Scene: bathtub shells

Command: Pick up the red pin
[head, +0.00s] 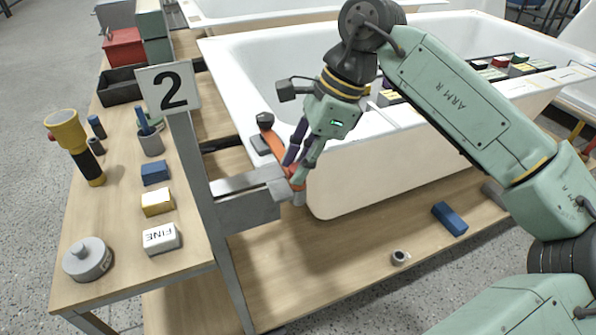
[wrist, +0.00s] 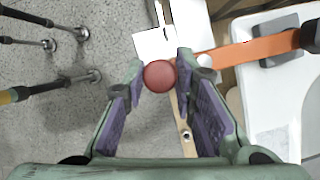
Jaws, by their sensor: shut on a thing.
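The red pin (wrist: 159,76) shows in the wrist view as a round, dark red head between my fingertips. My gripper (wrist: 160,80) is shut on it, with one purple-lined finger on each side. In the head view my gripper (head: 293,172) points down at the grey metal bracket by the near-left corner of the bathtub shell. There the pin is hidden or too small to tell from the orange lever. The pin's lower part is hidden, so I cannot tell whether it still sits in the bracket.
An orange lever clamp (head: 268,135) stands close beside my fingers, at the tub rim (head: 228,95). The grey bracket (head: 240,205) and post with sign 2 (head: 168,88) are just left. A wooden bench (head: 125,210) holds several tools and blocks. A blue block (head: 449,218) lies below.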

